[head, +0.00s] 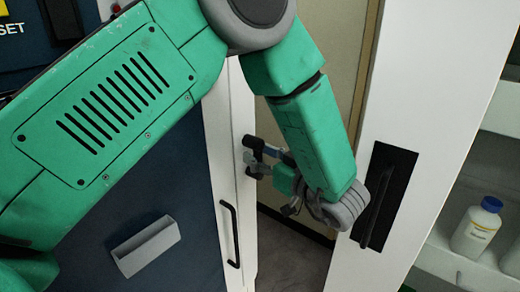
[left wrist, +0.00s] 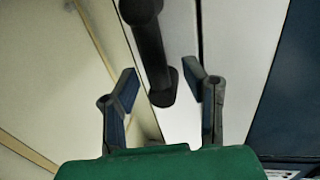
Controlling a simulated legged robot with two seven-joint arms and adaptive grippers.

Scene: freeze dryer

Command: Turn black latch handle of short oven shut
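The black latch handle (left wrist: 150,45) runs down from the top of the left wrist view, its lower end between my left gripper's fingers (left wrist: 162,88). The fingers are open, with visible gaps on both sides of the handle. In the head view, my left gripper (head: 251,157) is beside the white front edge of the dark blue oven cabinet (head: 170,190). The latch handle is hard to pick out there among the dark fingers. My right gripper is not in view.
A thin black bar handle (head: 230,233) is on the white edge below my left gripper. A tall white panel with a black recessed handle (head: 385,195) stands to the right. Shelves at the far right hold a white bottle (head: 478,228). A narrow gap lies between the cabinets.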

